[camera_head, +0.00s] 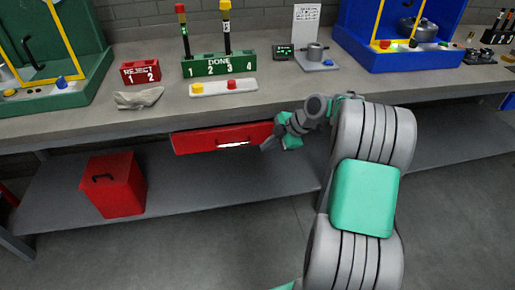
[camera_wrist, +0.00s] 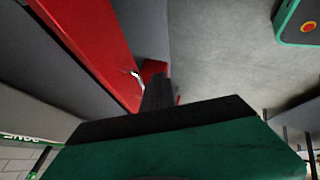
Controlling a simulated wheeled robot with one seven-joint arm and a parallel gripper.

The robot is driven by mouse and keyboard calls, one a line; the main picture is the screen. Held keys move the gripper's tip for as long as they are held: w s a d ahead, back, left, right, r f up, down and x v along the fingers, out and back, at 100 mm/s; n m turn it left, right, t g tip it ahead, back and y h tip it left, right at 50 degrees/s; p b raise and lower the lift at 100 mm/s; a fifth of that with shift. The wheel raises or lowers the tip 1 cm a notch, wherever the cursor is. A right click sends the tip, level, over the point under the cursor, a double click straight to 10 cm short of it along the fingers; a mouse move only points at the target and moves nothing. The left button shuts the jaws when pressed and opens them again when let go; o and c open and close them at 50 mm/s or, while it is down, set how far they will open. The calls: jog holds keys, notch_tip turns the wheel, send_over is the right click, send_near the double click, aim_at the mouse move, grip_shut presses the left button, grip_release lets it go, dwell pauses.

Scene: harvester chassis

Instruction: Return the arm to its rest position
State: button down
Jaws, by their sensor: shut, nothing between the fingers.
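My arm reaches in from the lower right in the head view, with a teal cover on a large grey link. My gripper (camera_head: 268,143) is in front of the bench edge, at the right end of the red drawer (camera_head: 195,140). In the wrist view its dark fingers (camera_wrist: 158,88) are together with nothing between them. The drawer's red front also shows there (camera_wrist: 95,40), with a shiny handle (camera_wrist: 136,75) close to the fingertips in the picture. I cannot tell whether the fingers touch the drawer.
A red toolbox (camera_head: 113,187) sits on the lower shelf (camera_head: 215,185). Floor in front is clear.

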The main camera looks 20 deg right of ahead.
jog(key=v, duration=0.7)
jog(key=s+a+r+m+g+h+p, duration=0.1)
jog(key=s+a+r+m+p, duration=0.25)
jog(key=a+r, duration=0.2)
jog(key=s+a+r+m+h+p, duration=0.2)
jog(key=s+a+r+m+p, duration=0.15)
jog(key=a+m, duration=0.2)
jog(key=s+a+r+m+h+p, duration=0.1)
jog(key=s+m+p, duration=0.1)
jog(key=s+m, duration=0.2)
jog(key=s+a+r+m+h+p, duration=0.1)
jog(key=s+a+r+m+p, duration=0.1)
jog(key=s+m, duration=0.3)
jog(key=s+p, duration=0.1)
jog(key=s, duration=0.3)
jog(key=shift+s+m+g+h, duration=0.3)
jog(key=shift+s+g+h, duration=0.05)
jog(key=shift+g+h, duration=0.05)
jog(key=shift+a, duration=0.15)
